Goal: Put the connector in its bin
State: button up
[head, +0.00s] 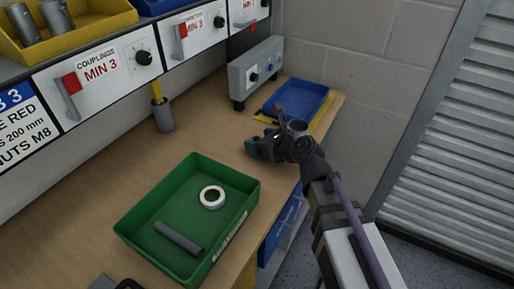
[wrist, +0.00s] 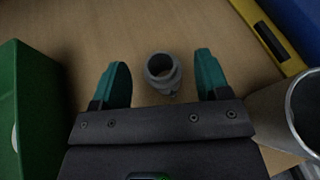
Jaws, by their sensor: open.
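A small grey connector (wrist: 162,72), a stepped cylinder with an open round top, stands on the wooden bench in the wrist view. My gripper (wrist: 163,85) is open, its two teal fingers on either side of the connector with a gap on each side. In the head view my gripper (head: 256,148) is over the right part of the bench, and it hides the connector there. A yellow bin (head: 95,27) with grey cylinders sits on the shelf above a "COUPLINGS" label. I cannot tell which bin belongs to the connector.
A green tray (head: 131,228) holds a grey rod and a white ring, left of my gripper. A blue tray (head: 322,92) with a yellow edge lies beyond it. A larger grey open cylinder (wrist: 283,112) is close on the right. A grey holder (head: 164,118) stands at the back.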

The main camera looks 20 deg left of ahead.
jog(key=b+x, duration=0.1)
jog(key=x, duration=0.3)
jog(key=shift+f, duration=0.1)
jog(key=shift+d, duration=0.1)
jog(key=c, duration=1.1)
notch_tip(320, 180, up, 11)
jog(key=p, duration=1)
jog(key=shift+f, duration=0.2)
